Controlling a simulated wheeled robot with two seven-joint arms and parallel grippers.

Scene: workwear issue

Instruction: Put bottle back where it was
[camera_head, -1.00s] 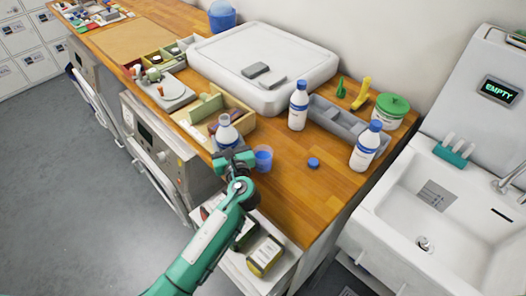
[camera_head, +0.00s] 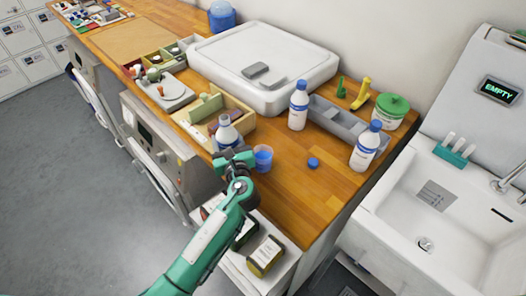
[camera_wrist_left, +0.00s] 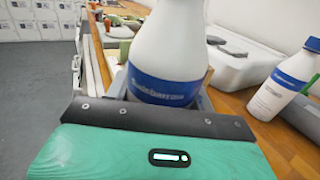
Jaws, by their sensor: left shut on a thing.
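A white bottle with a blue label band and no cap (camera_head: 226,133) stands about upright at the front edge of the wooden counter. My left gripper (camera_head: 232,158) is shut on it. In the left wrist view the bottle (camera_wrist_left: 168,60) rises between the jaws, its top cut off by the frame. I cannot tell whether its base touches the counter. A loose blue cap (camera_head: 313,163) lies on the counter to the right. A clear cup with blue liquid (camera_head: 263,158) stands just right of the gripper. My right gripper is not in view.
Two capped bottles stand farther back, one (camera_head: 298,106) by the grey divided tray (camera_head: 336,118), one (camera_head: 366,146) near the sink (camera_head: 445,215). A wooden organiser (camera_head: 245,118) is behind the held bottle. The counter around the loose cap is clear.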

